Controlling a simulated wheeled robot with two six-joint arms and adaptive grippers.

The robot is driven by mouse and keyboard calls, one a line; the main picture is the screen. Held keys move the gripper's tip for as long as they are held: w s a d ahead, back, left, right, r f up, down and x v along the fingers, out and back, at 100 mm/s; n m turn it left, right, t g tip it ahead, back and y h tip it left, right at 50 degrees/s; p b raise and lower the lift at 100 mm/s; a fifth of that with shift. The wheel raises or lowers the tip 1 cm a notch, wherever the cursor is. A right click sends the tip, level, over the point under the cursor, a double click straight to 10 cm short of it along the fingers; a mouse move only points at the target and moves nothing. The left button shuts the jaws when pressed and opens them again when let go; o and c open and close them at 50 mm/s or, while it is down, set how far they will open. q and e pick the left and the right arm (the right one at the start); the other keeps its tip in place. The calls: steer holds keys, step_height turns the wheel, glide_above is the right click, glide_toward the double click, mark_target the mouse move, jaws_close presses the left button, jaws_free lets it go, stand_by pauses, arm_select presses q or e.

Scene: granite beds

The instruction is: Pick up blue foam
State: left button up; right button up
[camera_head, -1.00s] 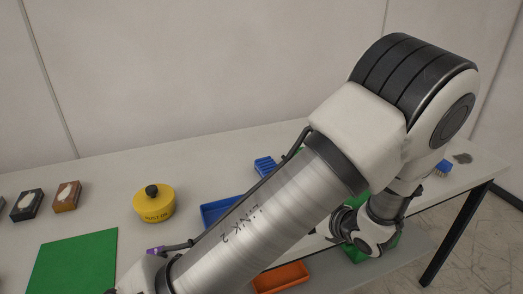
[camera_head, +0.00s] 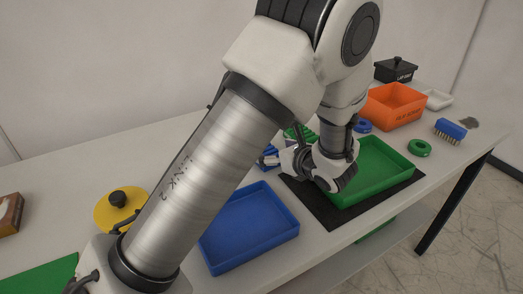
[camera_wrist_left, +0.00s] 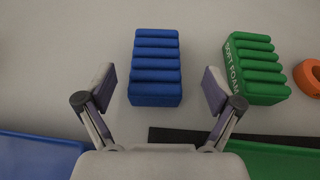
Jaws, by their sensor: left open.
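The blue foam (camera_wrist_left: 155,67) is a ribbed block. It lies on the grey table, centred between and beyond the spread fingers of my left gripper (camera_wrist_left: 160,90) in the left wrist view. The gripper is open and empty, with a finger to each side of the block's near end. In the head view the blue foam (camera_head: 268,156) shows only in part, beside my left gripper (camera_head: 280,161); the gripper and arm hide the rest. My right gripper is not in view.
A green ribbed foam (camera_wrist_left: 255,68) lies right of the blue one. A blue tray (camera_head: 293,229) and a green tray (camera_head: 405,160) on a dark mat (camera_head: 325,214) lie nearer.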

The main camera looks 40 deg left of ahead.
arm_select(q)
steer(key=x, duration=0.4)
steer(key=shift+s+a+f, duration=0.1)
steer(key=shift+a, duration=0.35)
steer(key=shift+d, duration=0.15)
steer(key=shift+c, duration=1)
steer(key=c, duration=0.8)
steer(key=shift+o, duration=0.2)
